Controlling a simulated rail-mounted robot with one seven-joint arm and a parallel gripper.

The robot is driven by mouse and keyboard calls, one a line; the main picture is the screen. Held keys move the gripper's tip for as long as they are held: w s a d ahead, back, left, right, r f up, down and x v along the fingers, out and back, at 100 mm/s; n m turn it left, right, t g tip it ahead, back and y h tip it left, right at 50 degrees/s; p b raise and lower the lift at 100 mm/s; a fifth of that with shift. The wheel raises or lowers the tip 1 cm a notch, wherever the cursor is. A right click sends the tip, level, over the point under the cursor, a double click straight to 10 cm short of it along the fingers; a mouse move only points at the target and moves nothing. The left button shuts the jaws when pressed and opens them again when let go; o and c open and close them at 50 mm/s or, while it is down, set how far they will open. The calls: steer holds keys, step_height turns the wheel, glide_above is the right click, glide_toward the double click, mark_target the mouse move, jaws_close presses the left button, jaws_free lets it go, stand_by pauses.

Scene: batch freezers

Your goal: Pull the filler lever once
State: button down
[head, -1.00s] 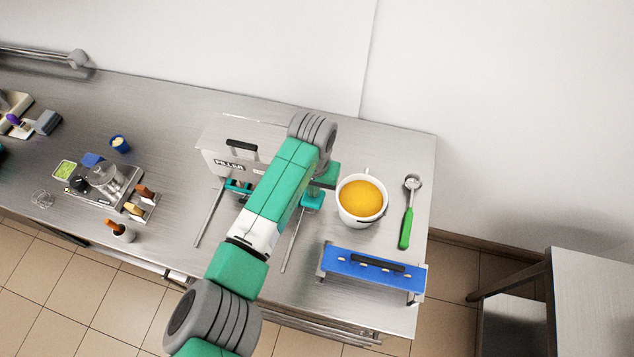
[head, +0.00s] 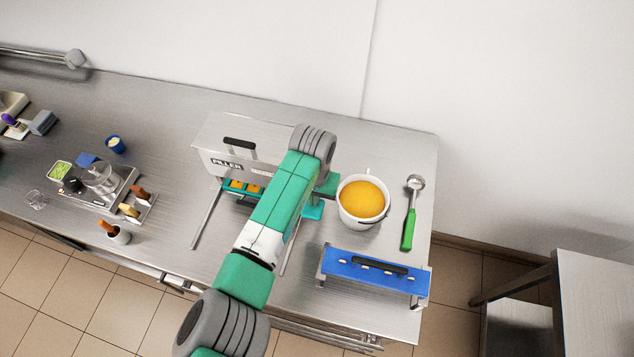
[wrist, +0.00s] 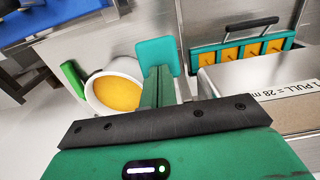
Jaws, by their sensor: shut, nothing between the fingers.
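The filler is a steel box (head: 215,135) marked "FILLER", left of my arm in the head view. In the wrist view its top (wrist: 262,75) carries a label reading in part "PULL = 28 m". A flat teal paddle (head: 313,212), which looks like the lever's end, stands at the filler's right side; it also shows in the wrist view (wrist: 157,52). My gripper (wrist: 157,80) is shut and empty, its fingers overlapping the paddle in view; I cannot tell if they touch it. A teal mould (wrist: 238,52) with orange-filled cells lies at the filler's front, partly hidden by my arm in the head view (head: 238,194).
A white pot (head: 362,213) of orange mix stands close right of the paddle. Beyond it lies a green-handled scoop (head: 409,228). A blue mould (head: 375,277) with a black handle is at the front right. Thin rails (head: 206,218) run forward from the filler.

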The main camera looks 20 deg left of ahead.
steer(key=shift+f, duration=0.6)
steer(key=shift+r, duration=0.1)
step_height(320, 180, up, 8)
steer(key=p, duration=0.7)
stand_by(0.4)
step_height(320, 180, up, 5)
steer(key=p, duration=0.4)
steer(key=shift+p, duration=0.3)
